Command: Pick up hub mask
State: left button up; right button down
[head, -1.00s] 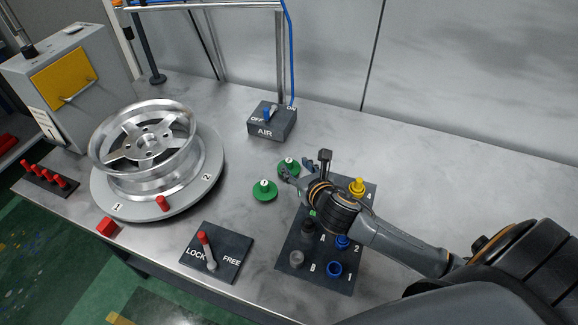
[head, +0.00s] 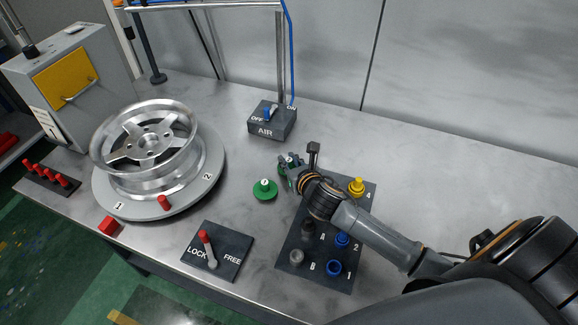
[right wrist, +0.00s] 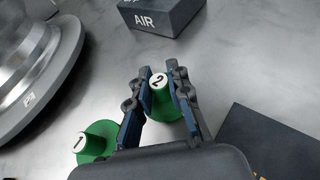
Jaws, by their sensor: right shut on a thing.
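Two green hub masks with white-topped knobs are in view. Hub mask 1 (head: 264,191) lies flat on the metal table; it also shows at the lower left of the right wrist view (right wrist: 92,140). Hub mask 2 (right wrist: 167,106) has its knob between the fingers of my right gripper (right wrist: 159,79), which is shut on it. In the head view my right gripper (head: 291,169) covers most of hub mask 2, and I cannot tell whether its disc is clear of the table. My left gripper is not in view.
A silver wheel (head: 146,142) sits on a round grey turntable (head: 205,196) at left. The AIR switch box (head: 272,124) stands behind the masks. A LOCK/FREE lever plate (head: 229,255) is in front. A dark board (head: 312,268) with coloured parts lies under my right arm.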

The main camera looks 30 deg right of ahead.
aim_at(289, 159)
jog(key=shift+r, duration=0.1)
jog(key=shift+r, duration=0.25)
notch_tip(289, 159, up, 2)
jog(key=shift+w+r, duration=0.1)
jog(key=shift+r, duration=0.15)
jog(key=s+a+r, duration=0.5)
jog(key=s+r, duration=0.5)
jog(key=s, duration=0.3)
jog(key=shift+n+y, duration=0.5)
jog(key=shift+y, duration=0.1)
jog(key=a, duration=0.1)
jog(key=w+a+r, duration=0.1)
jog(key=a+r, duration=0.1)
jog(key=shift+w+a+r+b, duration=0.1)
jog(key=shift+w+a+b, duration=0.2)
jog(key=shift+b, duration=0.1)
